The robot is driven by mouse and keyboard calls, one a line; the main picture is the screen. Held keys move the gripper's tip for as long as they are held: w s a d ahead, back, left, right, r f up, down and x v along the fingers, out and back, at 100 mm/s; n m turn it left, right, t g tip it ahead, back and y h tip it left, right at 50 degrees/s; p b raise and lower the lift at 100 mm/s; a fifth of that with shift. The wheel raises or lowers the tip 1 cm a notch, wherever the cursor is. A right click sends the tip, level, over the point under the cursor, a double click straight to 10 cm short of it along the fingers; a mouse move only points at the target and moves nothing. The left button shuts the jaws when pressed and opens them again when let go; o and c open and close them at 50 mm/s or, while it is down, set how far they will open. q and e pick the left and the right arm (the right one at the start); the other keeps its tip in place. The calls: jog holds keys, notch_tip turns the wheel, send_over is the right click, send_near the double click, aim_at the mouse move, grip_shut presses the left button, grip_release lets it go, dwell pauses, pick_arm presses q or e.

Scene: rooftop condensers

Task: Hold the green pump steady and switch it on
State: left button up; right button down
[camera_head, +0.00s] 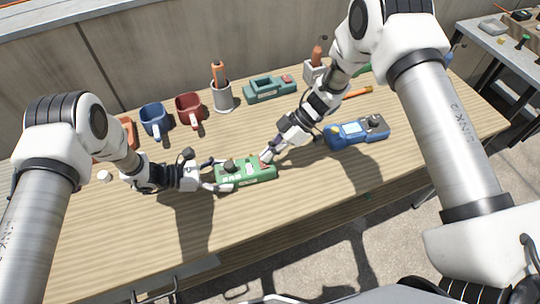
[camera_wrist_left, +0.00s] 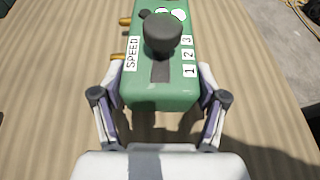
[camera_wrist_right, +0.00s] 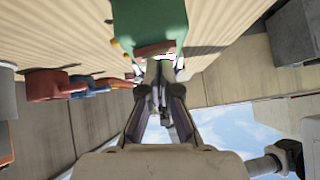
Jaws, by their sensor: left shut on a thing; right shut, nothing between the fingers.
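The green pump (camera_head: 252,177) lies on the wooden table, near its front edge. My left gripper (camera_head: 226,174) is shut on the pump's left end. In the left wrist view its fingers flank the pump body (camera_wrist_left: 150,92), which has a black knob (camera_wrist_left: 162,36), a SPEED label and the numbers 1 2 3. My right gripper (camera_head: 267,156) is shut and empty at the pump's right end. In the right wrist view its fingertips (camera_wrist_right: 158,72) are close to a red part (camera_wrist_right: 154,49) on the green pump (camera_wrist_right: 150,18); I cannot tell whether they touch.
A blue device (camera_head: 345,134) lies to the right of the pump. A teal device (camera_head: 262,91) is behind it. A blue mug (camera_head: 154,118), a red mug (camera_head: 187,107) and a grey cup (camera_head: 222,99) stand at the back left. The front left table is clear.

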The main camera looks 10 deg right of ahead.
jog(key=shift+r, duration=0.1)
jog(key=r, duration=0.2)
jog(key=d+r, duration=0.1)
jog(key=r, duration=0.2)
jog(key=shift+s, duration=0.15)
jog(key=v, duration=0.8)
jog(key=shift+s+d, duration=0.3)
jog(key=shift+s, duration=0.5)
jog(key=shift+r, duration=0.1)
pick_arm(q)
jog(key=o, duration=1.8)
jog(key=shift+c, duration=0.2)
jog(key=shift+a, duration=0.1)
